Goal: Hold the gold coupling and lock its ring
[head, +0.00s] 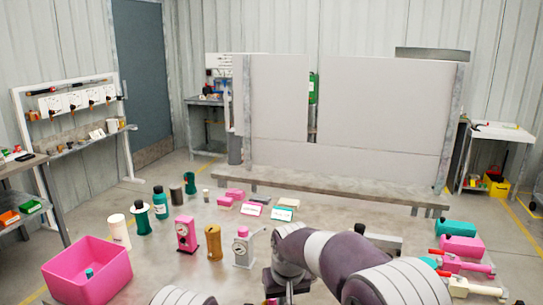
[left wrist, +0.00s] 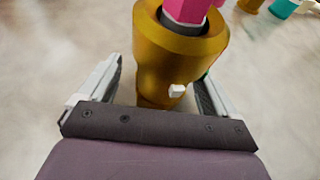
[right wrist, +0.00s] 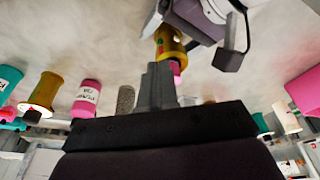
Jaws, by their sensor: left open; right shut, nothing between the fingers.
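The gold coupling (left wrist: 180,58) fills the middle of the left wrist view. It has a wide gold collar, a dark inner rim, a pink hexagonal end (left wrist: 186,10) and a small white button (left wrist: 177,90). My left gripper (left wrist: 157,92) is open, with a finger on each side of the coupling's narrower near part. In the right wrist view the coupling (right wrist: 168,40) is beyond my right gripper (right wrist: 160,82), pink end toward it. The right gripper is shut and empty; whether its tips touch the pink end is unclear. I cannot make out the coupling in the head view.
A brown-gold canister (head: 213,243), a pink pump (head: 186,234) and a grey gauge unit (head: 243,248) stand on the table. A pink bin (head: 88,270) is at the left. Pink and teal parts with red handles (head: 462,260) lie at the right.

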